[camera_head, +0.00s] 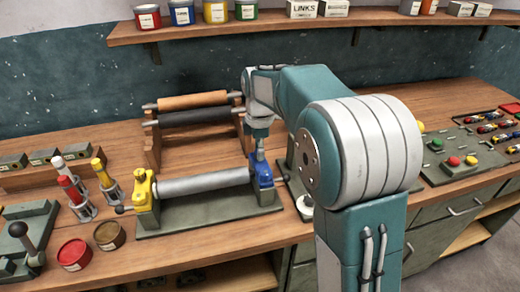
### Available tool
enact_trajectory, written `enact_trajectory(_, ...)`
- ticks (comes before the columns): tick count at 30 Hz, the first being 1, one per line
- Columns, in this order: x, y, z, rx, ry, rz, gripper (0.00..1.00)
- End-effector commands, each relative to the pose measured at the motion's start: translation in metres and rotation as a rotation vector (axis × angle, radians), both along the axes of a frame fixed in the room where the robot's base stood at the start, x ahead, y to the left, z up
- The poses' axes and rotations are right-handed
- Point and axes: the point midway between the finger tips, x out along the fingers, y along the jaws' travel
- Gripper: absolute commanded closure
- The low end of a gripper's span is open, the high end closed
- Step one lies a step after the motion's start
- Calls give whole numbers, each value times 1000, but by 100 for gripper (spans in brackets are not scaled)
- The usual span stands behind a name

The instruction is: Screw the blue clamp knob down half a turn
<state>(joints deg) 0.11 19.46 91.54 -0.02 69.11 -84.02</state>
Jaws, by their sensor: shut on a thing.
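The blue clamp (263,181) stands at the right end of a grey-green base plate (210,216), holding one end of a grey roller (200,184). My gripper (260,157) points straight down over the blue clamp and is shut on the blue clamp knob at its top. The fingers hide most of the knob, so its turn angle cannot be read. A matching yellow clamp (145,192) with a yellow knob (155,165) holds the roller's left end.
A rack with an orange roller (193,100) and a black roller (195,116) stands close behind. A button panel (455,160) is at right.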

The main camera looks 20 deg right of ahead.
Motion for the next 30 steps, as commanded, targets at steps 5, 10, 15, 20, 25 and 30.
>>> enact_trajectory(5, 2, 2, 1, 4, -6, -133, 100)
enact_trajectory(10, 2, 2, 1, 5, -7, -292, 100)
enact_trajectory(15, 2, 1, 1, 4, -7, -455, 100)
enact_trajectory(20, 2, 1, 1, 5, -7, -607, 100)
enact_trajectory(25, 2, 1, 1, 4, -7, -768, 100)
enact_trajectory(30, 2, 1, 1, 5, -7, -929, 100)
